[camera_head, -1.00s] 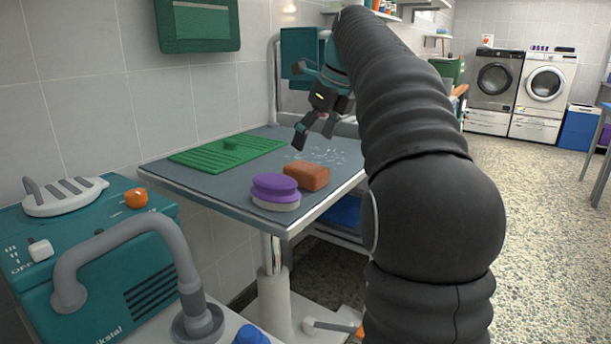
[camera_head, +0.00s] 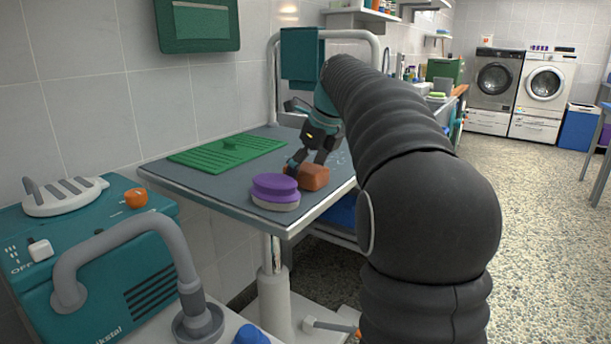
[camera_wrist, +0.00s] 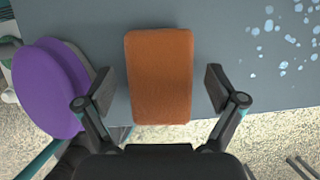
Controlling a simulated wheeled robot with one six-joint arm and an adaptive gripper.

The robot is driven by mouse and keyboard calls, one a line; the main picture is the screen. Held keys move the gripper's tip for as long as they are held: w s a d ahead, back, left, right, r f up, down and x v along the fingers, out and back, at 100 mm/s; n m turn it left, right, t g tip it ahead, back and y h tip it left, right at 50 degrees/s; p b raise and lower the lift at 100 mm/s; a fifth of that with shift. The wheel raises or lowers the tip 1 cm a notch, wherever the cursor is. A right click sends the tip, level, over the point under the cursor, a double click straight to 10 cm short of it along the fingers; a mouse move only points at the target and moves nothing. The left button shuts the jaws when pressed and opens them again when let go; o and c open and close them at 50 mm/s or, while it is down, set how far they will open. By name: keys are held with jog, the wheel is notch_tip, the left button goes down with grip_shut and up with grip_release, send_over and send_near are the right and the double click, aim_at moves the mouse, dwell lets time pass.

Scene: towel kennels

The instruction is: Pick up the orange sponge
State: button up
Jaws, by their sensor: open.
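The orange sponge (camera_head: 314,177) lies on the grey grooming table (camera_head: 222,190), near its front edge. It also shows upright in the middle of the wrist view (camera_wrist: 159,76). My gripper (camera_head: 306,165) is low over the sponge in the head view. In the wrist view my gripper (camera_wrist: 160,90) is open, with one finger on each side of the sponge and a gap on both sides. Part of the sponge is hidden behind the fingers in the head view.
A purple and grey brush (camera_head: 274,187) sits right beside the sponge on its left; it also shows in the wrist view (camera_wrist: 48,88). A green slotted mat (camera_head: 225,153) lies at the back left. White-blue spots mark the tabletop to the right. A teal machine (camera_head: 100,270) stands at front left.

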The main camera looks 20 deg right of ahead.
jog(key=shift+f, duration=0.25)
dwell(0.5)
jog(key=c, duration=1)
